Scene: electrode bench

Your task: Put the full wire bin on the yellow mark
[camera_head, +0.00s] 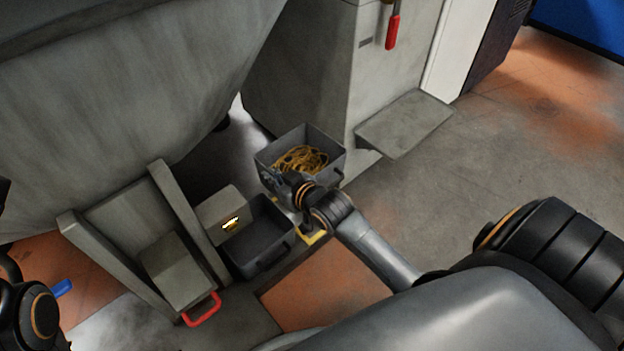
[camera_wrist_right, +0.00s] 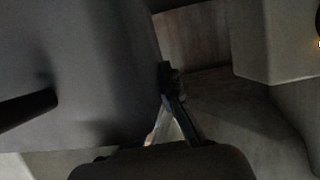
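The full wire bin (camera_head: 265,161) is a grey open box with a tangle of yellow wire (camera_head: 300,159) inside, near the grey machine in the head view. My right gripper (camera_head: 272,180) is at its near left side. In the right wrist view the fingers (camera_wrist_right: 168,85) come together at the edge of a dark grey wall (camera_wrist_right: 80,60), apparently the bin's, and look shut on it. The yellow mark (camera_head: 314,239) shows on the floor just in front, largely hidden by my right arm. I cannot tell whether the bin touches the floor. My left gripper is out of view.
An empty dark bin (camera_head: 262,236) stands close at the left of the mark, below a grey chute (camera_head: 221,212) with a yellow label. A red handle (camera_head: 202,311) sticks out farther left. A grey plate (camera_head: 405,123) juts from the machine behind right. Floor at the right is clear.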

